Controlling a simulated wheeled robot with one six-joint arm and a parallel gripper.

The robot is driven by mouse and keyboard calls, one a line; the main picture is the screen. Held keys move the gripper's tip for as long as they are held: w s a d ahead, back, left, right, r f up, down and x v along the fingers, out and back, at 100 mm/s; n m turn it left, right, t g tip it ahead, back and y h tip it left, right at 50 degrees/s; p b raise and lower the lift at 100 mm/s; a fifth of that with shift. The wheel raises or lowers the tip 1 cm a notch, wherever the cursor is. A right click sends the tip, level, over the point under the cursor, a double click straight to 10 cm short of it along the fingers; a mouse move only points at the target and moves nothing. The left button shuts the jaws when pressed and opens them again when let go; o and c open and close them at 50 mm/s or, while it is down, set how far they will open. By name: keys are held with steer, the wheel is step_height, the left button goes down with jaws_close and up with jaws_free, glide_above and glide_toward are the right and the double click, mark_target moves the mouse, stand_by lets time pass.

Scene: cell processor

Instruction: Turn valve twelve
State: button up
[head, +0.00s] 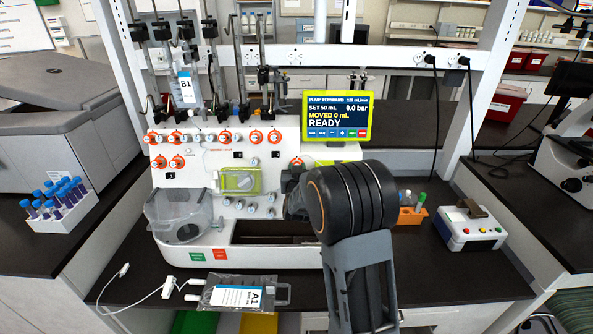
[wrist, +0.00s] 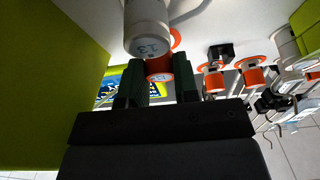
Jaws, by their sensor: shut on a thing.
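The cell processor (head: 190,170) is a white machine with several orange-ringed valve knobs on its front. My gripper (head: 293,178) is at the right part of the front panel, below the screen. An orange ring of a valve (head: 297,160) shows just above it. In the wrist view my gripper (wrist: 158,88) is shut on an orange valve knob (wrist: 158,66), one dark finger on each side. A number on the knob's face is too small to read. A white cylinder (wrist: 147,25) with a label like 13 is close by and partly covers the knob's surroundings.
The lit screen (head: 337,115) reads READY, above my gripper. More orange knobs (wrist: 214,80) sit to the right in the wrist view. A bag labelled A1 (head: 240,293) lies on the front counter. An orange tube rack (head: 410,214) and a small white device (head: 468,226) stand at right.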

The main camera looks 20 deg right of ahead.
steer(key=shift+f+n+y+b, duration=0.2)
steer(key=shift+n+y+b, duration=0.15)
steer(key=shift+b, duration=0.3)
steer(key=shift+d+n+b, duration=0.1)
steer(key=shift+n+b, duration=0.35)
steer(key=shift+n, duration=0.1)
steer(key=shift+r, duration=0.15)
steer(key=o, duration=0.9)
steer(key=shift+s, duration=0.1)
steer(key=b+v, duration=0.2)
steer(key=v, duration=1.1)
steer(key=shift+s+b, duration=0.3)
